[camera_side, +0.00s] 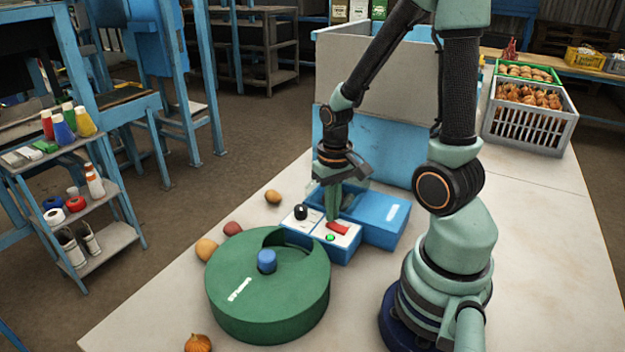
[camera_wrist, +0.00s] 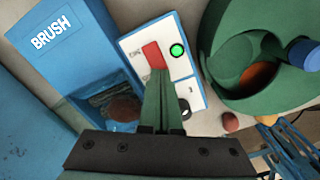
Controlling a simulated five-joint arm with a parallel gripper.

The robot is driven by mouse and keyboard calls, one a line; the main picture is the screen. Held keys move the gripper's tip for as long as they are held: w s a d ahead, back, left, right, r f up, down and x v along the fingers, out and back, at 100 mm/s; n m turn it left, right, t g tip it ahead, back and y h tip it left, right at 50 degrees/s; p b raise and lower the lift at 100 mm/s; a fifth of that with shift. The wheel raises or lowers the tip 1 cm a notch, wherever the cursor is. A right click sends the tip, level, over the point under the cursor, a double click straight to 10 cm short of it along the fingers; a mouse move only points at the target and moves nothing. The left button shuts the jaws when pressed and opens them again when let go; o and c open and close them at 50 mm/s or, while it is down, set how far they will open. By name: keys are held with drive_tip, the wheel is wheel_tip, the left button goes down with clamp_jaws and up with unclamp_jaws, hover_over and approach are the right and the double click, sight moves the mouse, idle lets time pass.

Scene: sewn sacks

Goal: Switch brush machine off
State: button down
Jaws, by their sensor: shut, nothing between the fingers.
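The brush machine is a blue box (camera_side: 383,222) on the table, and its BRUSH label (camera_wrist: 55,36) shows in the wrist view. Its white control panel has a red switch (camera_side: 338,228), a green lamp (camera_side: 330,238) that glows, and a black knob (camera_side: 300,212). The red switch (camera_wrist: 152,54) and the lit green lamp (camera_wrist: 177,50) also show in the wrist view. My gripper (camera_side: 332,216) is shut and empty, pointing down at the panel. Its fingertips (camera_wrist: 158,76) are at the near edge of the red switch; I cannot tell whether they touch it.
A round green drum (camera_side: 262,315) with a blue knob (camera_side: 266,261) stands beside the panel. Loose onions (camera_side: 198,343) and potatoes (camera_side: 207,249) lie around it. A grey crate of onions (camera_side: 530,128) stands far right. The table's right side is clear.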

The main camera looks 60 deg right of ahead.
drive_tip(key=shift+f, duration=0.55)
idle(0.4)
drive_tip(key=shift+r, duration=3.55)
drive_tip(key=w+a+r+n+t, duration=0.3)
drive_tip(key=a+r+n+t, duration=0.2)
drive_tip(key=a+r, duration=0.6)
drive_tip(key=shift+w+r+n+t, duration=0.3)
drive_tip(key=shift+r+n, duration=0.1)
drive_tip(key=shift+n, duration=0.1)
drive_tip(key=c, duration=1.5)
unclamp_jaws()
drive_tip(key=shift+c, duration=0.2)
